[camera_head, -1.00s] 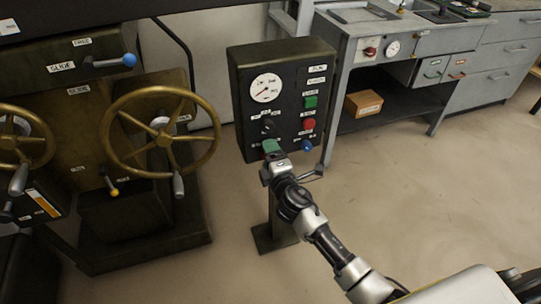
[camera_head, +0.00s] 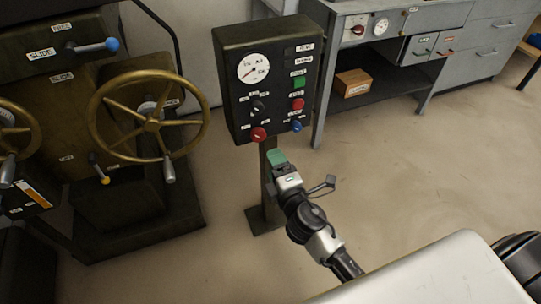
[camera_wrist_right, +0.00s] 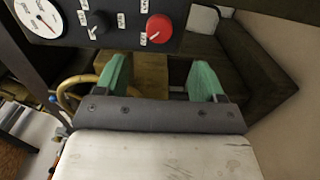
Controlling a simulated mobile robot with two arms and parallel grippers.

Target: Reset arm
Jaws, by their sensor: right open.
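My right gripper (camera_head: 278,158) is in front of the post below the dark control panel (camera_head: 233,75), apart from the panel. In the right wrist view my right gripper (camera_wrist_right: 162,78) shows two green fingers spread wide with nothing between them. A red knob (camera_head: 258,134) sits at the panel's lower left; the red knob (camera_wrist_right: 159,28) also shows above the fingers in the right wrist view. My left gripper is in neither view.
A brass handwheel (camera_head: 197,125) on a dark machine stands to the left. A grey workbench (camera_head: 330,90) with a cardboard box (camera_head: 354,83) on its lower shelf is behind to the right. The floor (camera_head: 420,170) to the right is clear.

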